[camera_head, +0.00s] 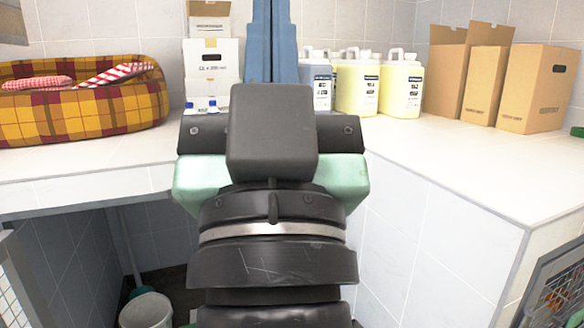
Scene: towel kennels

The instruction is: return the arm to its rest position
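My arm rises through the middle of the camera_head view, with black rings, a silver band and mint-green parts. A black block with a crossbar (272,130) sits at its upper visible part. My gripper's fingers cannot be made out; the block hides what lies behind it. A blue, straight-edged upright shape (272,40) shows above the block and runs out of the top of the frame. I cannot tell what it is or whether it touches my arm.
A plaid pet bed (85,115) lies on the left counter (80,165). Yellow-filled jugs (400,88) and brown cardboard boxes (535,90) stand on the right counter (480,170). White boxes (211,65) stand behind my arm. A bucket (146,310) is below left.

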